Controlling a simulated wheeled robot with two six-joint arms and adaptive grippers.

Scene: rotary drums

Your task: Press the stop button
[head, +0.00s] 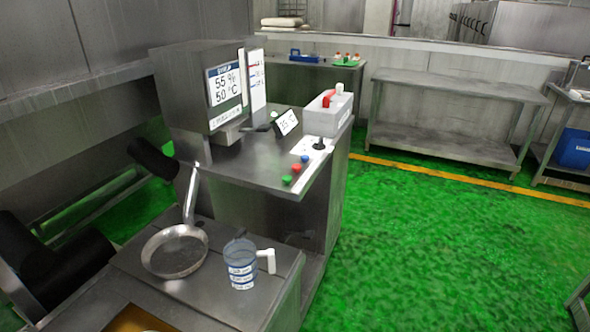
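A red button (296,168) sits on the sloped front edge of the steel control console (255,150). A green button (287,180) is beside it, nearer to me, and a blue button (304,158) is on its far side. No label on the buttons is readable, so I cannot confirm by text which one is stop; red is the likely colour. A black knob or lever (319,144) stands on a white plate beyond the blue button. I cannot make out either gripper's fingers in the head view. Nothing covers the buttons.
A steel pan (175,254) and a clear jug (242,266) with a white handle stand on the near counter. Display panels (226,84) and a grey box (327,114) stand on the console. Green floor (430,240) at right is open.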

